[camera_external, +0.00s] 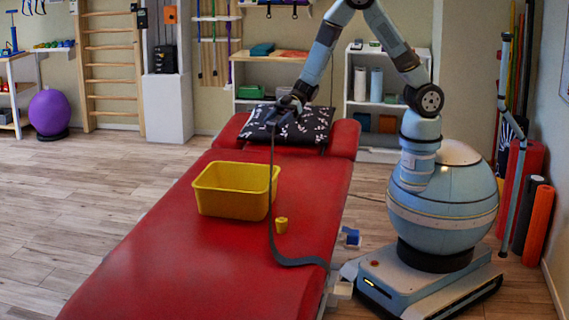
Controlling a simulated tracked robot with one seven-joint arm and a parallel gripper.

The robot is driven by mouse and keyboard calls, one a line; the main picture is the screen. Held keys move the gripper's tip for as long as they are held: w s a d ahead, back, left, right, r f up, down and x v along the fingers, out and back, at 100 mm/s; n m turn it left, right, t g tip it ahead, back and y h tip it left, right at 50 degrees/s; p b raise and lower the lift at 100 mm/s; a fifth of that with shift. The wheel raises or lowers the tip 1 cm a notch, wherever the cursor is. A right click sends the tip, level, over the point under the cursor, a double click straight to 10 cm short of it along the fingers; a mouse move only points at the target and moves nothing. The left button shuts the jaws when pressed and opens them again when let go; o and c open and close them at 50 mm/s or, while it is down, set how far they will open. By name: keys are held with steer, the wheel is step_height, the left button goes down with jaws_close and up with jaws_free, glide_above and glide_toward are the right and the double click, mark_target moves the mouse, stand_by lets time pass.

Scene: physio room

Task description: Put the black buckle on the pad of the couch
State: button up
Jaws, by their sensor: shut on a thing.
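The couch has a red pad (150,265), long and mostly bare. My gripper (276,117) is above the head end of the pad, in front of a patterned pillow. It is shut on the black buckle at the upper end of a dark strap (271,190); the buckle is small and hard to make out against my fingers. The strap hangs down from my gripper past the yellow bin, reaches the pad, and curves right over its edge.
A yellow bin (205,203) stands on the middle of the pad, with a small yellow cup (281,225) to its right. The black-and-white pillow (312,128) lies at the head end. A blue-and-white piece (350,237) is beside the couch's right edge. The pad's near-left part is clear.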

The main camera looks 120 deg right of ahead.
steer(key=shift+n+y, duration=0.3)
steer(key=w+d+f, duration=0.1)
steer(key=w+f, duration=0.3)
steer(key=w+d+f, duration=0.2)
steer(key=w+f, duration=0.2)
steer(key=w+d+f, duration=0.1)
steer(key=w+f, duration=0.3)
steer(key=shift+w+d+f, duration=0.15)
steer(key=shift+d+f, duration=0.05)
steer(key=shift+d, duration=0.15)
steer(key=shift+w+f, duration=0.15)
steer(key=shift+f, duration=1.5)
steer(key=shift+f, duration=0.3)
steer(key=shift+f, duration=0.3)
